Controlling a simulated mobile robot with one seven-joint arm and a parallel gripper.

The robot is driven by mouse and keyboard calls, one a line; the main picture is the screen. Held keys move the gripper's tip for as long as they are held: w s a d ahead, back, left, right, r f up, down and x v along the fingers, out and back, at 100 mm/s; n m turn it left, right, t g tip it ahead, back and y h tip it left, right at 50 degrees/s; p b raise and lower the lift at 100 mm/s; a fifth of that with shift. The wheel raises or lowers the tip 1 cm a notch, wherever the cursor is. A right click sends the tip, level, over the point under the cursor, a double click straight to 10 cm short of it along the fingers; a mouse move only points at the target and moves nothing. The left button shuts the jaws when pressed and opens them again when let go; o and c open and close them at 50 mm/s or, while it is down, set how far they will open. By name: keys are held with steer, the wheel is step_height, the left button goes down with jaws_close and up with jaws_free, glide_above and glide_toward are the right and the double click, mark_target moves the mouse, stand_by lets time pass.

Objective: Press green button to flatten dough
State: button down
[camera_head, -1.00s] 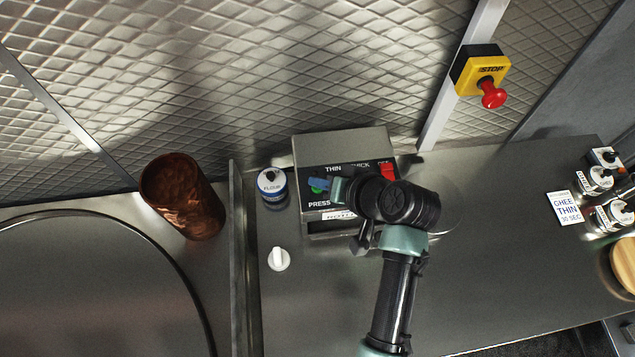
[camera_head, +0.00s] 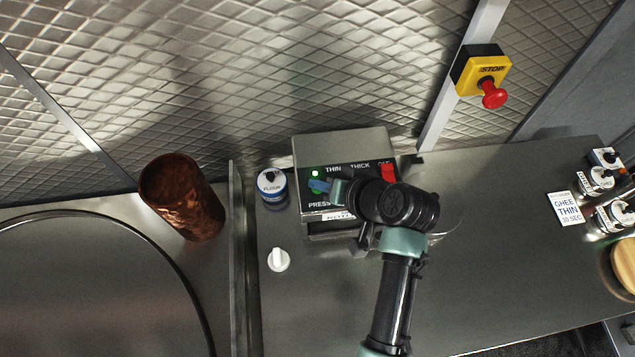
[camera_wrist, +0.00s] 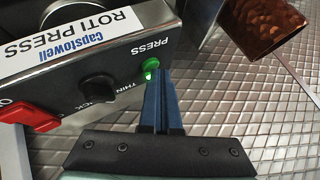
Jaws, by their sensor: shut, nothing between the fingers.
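The roti press (camera_head: 343,146) is a grey metal box on the counter against the wall. Its front has a THIN/THICK knob (camera_wrist: 97,87), a red switch (camera_head: 388,171) and a PRESS label. The green button (camera_wrist: 151,65) is on the front panel, and a small green light (camera_head: 315,173) glows beside it. My gripper (camera_wrist: 163,73) is shut and empty, its blue fingertips at the green button's edge and seemingly touching it. In the head view my gripper (camera_head: 318,186) covers most of the button. No dough shows.
A flour shaker (camera_head: 272,187) stands left of the press, with a white knob (camera_head: 278,260) in front. A copper cup (camera_head: 183,197) is further left. A yellow stop box (camera_head: 483,70) hangs on the wall.

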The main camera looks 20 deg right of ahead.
mark_target(321, 194)
steer(key=shift+r+p, duration=0.7)
steer(key=shift+r, duration=0.2)
step_height(321, 194, up, 5)
steer(key=p, duration=0.4)
steer(key=shift+p, duration=0.35)
